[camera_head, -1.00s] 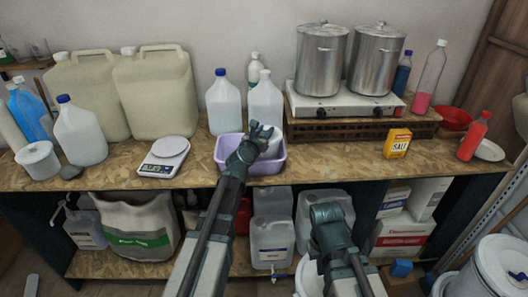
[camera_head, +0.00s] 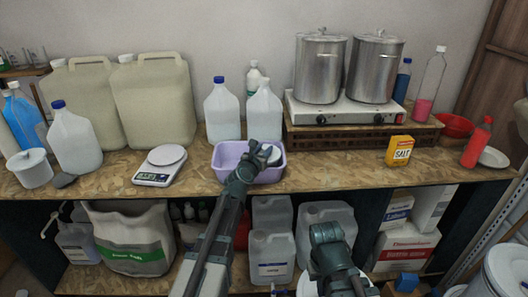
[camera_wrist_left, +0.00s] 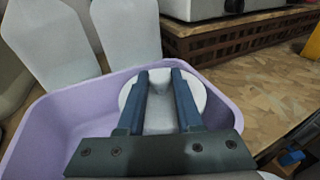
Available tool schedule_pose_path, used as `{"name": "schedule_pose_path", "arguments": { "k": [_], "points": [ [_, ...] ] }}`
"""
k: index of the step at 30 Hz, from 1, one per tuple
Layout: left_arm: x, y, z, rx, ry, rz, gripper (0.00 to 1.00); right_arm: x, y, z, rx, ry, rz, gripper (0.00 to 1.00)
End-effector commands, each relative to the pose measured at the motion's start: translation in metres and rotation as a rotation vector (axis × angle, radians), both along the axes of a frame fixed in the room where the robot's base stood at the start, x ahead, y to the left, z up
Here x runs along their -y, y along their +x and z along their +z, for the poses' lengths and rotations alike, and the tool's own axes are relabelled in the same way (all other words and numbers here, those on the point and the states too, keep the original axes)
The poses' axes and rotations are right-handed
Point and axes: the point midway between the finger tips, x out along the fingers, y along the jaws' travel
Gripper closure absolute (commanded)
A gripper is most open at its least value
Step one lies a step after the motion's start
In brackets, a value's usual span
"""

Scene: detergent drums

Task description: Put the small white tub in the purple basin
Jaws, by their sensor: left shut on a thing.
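The small white tub (camera_head: 274,155) is between the fingers of my left gripper (camera_head: 258,153), within the outline of the purple basin (camera_head: 228,157) at its right side. The basin stands on the wooden bench. In the left wrist view, the two blue fingers of the gripper (camera_wrist_left: 161,98) are shut on the tub (camera_wrist_left: 160,117), and its round white edge shows on both sides. The basin's purple wall (camera_wrist_left: 60,115) runs around it. I cannot tell whether the tub touches the basin floor. My right arm is low in front of the bench; its fingers are not visible.
White jugs (camera_head: 264,112) stand close behind the basin. A kitchen scale (camera_head: 160,168) is to its left. A hot plate (camera_head: 345,110) with two steel pots and a yellow salt box (camera_head: 399,150) are to its right. Bare bench lies between basin and salt box.

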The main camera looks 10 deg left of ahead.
Motion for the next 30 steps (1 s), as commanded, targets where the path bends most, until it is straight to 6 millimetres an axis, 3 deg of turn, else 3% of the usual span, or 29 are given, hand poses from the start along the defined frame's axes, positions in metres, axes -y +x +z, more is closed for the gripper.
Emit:
{"name": "schedule_pose_path", "arguments": {
  "k": [2, 3, 8, 19, 30],
  "points": [
    [0.000, 0.000, -0.004, 0.000, 0.000, 0.000, 1.00, 0.000, 0.000, -0.004, 0.000, 0.000, 0.000, 1.00],
    [0.000, 0.000, -0.003, 0.000, 0.000, 0.000, 0.62, 0.000, 0.000, -0.003, 0.000, 0.000, 0.000, 1.00],
    [0.000, 0.000, -0.003, 0.000, 0.000, 0.000, 0.36, 0.000, 0.000, -0.003, 0.000, 0.000, 0.000, 1.00],
    [0.000, -0.001, 0.004, 0.000, 0.000, 0.000, 0.36, 0.000, 0.000, 0.004, 0.000, 0.000, 0.000, 1.00],
    [-0.008, -0.076, 0.013, 0.000, -0.001, 0.001, 0.36, 0.000, 0.000, 0.013, 0.000, 0.000, 0.000, 1.00]
  ]
}}
